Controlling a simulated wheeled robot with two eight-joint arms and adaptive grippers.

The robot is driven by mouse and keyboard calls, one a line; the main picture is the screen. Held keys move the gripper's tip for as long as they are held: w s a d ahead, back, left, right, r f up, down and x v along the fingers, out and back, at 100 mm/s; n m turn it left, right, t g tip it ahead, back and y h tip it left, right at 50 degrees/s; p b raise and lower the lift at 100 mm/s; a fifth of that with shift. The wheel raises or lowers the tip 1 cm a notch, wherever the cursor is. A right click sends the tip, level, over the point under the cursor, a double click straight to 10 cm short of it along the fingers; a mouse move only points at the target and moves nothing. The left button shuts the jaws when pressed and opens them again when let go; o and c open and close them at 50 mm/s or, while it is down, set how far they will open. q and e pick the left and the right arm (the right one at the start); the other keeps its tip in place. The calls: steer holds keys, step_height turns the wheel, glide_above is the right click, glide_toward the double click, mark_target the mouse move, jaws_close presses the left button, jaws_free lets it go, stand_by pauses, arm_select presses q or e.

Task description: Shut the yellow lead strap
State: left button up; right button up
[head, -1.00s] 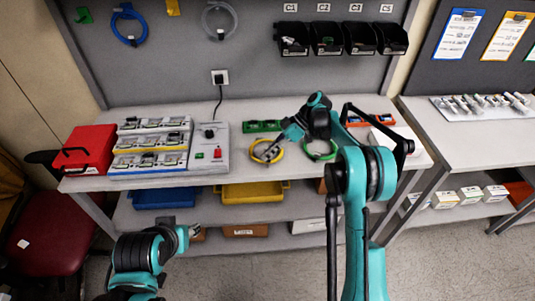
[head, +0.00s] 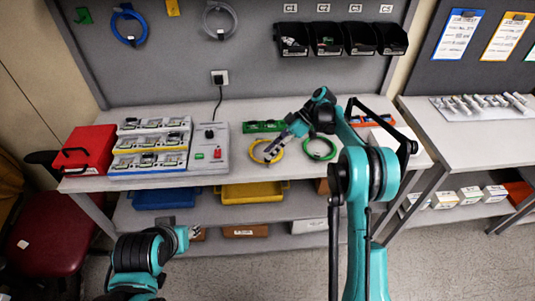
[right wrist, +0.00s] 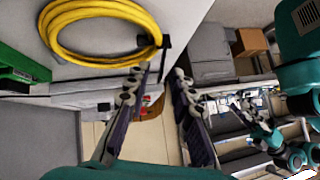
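The yellow lead (head: 254,157) lies coiled on the bench, and its coil fills the upper left of the right wrist view (right wrist: 62,45). A small black strap (right wrist: 166,42) sits at the coil's edge in that view, by the fingers. I cannot tell how far its parts stand apart. My right gripper (head: 271,152) is over the coil in the head view and hides part of it. In the right wrist view its two fingers (right wrist: 160,95) are apart with nothing between them. My left gripper (head: 188,232) is low in front of the bench; its fingers are unclear.
A grey box (head: 209,160) with buttons and a rack of units (head: 150,148) stand to the left. The front bench strip is clear.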

steer(key=v, duration=0.9)
steer(key=shift+d+r, duration=0.25)
steer(key=shift+r, duration=0.05)
steer(key=shift+w, duration=0.1)
